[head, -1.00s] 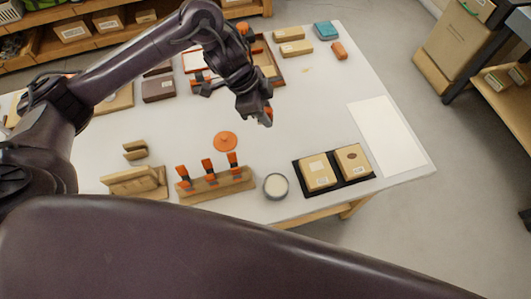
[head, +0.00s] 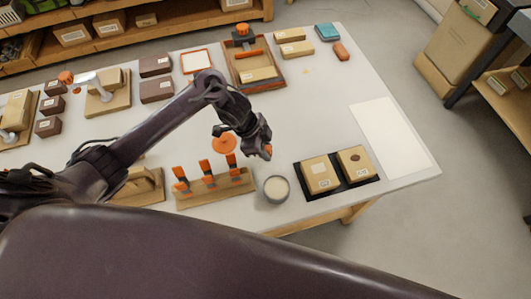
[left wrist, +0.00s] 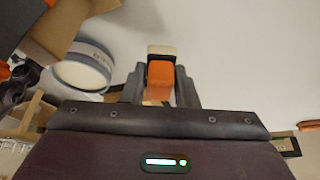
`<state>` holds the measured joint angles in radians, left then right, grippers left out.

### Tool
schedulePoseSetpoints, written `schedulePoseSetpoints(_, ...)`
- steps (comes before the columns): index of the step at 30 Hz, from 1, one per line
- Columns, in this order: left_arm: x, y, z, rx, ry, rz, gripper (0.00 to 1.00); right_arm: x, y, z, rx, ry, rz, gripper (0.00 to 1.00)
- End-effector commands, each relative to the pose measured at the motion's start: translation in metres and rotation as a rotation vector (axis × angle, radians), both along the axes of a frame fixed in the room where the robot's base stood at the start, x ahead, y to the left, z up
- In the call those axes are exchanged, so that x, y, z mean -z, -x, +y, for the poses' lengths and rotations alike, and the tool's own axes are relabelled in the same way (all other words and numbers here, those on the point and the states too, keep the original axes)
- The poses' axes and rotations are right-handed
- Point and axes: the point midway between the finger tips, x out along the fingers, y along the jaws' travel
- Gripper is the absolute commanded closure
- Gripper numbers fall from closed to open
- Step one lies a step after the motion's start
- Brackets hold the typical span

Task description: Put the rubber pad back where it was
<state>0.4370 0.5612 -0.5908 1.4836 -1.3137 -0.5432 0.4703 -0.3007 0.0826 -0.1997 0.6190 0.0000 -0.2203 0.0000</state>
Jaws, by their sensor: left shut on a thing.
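My left gripper (head: 265,152) is shut on a small orange block (left wrist: 160,80) with a pale and dark end. This block may be the rubber pad; I cannot tell for sure. In the head view the gripper is over the bench, just above the round grey tin (head: 276,188) and right of the orange disc (head: 223,146). The tin also shows left of the fingers in the left wrist view (left wrist: 82,72). The gripper largely hides the held block in the head view. My right gripper is not in view.
A wooden rack (head: 215,192) with several orange-topped clamps stands left of the tin. A black tray (head: 336,176) with two cardboard boxes lies to the right. A white sheet (head: 390,137) is at the right end. The bench middle right is clear.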

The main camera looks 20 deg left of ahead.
Motion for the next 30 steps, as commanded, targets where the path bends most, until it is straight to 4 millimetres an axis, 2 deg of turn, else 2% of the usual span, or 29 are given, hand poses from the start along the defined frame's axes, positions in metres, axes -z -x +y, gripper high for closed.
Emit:
schedulePoseSetpoints(3,0.020,0.001,-0.001,-0.002,0.002,0.004,0.92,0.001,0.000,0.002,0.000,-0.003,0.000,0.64)
schedulePoseSetpoints(6,0.028,0.000,0.000,-0.001,0.000,0.002,0.92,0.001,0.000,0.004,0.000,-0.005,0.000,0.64)
schedulePoseSetpoints(17,0.031,0.000,0.000,0.000,0.000,0.001,0.92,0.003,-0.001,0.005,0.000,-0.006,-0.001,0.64)
schedulePoseSetpoints(18,0.032,0.000,0.000,0.001,0.000,0.001,0.72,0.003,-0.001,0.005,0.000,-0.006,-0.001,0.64)
schedulePoseSetpoints(23,0.031,0.000,0.000,0.000,0.000,0.001,0.52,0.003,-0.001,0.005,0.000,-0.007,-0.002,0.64)
schedulePoseSetpoints(30,0.031,0.000,0.000,0.000,0.000,0.001,0.52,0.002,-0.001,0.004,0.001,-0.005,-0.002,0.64)
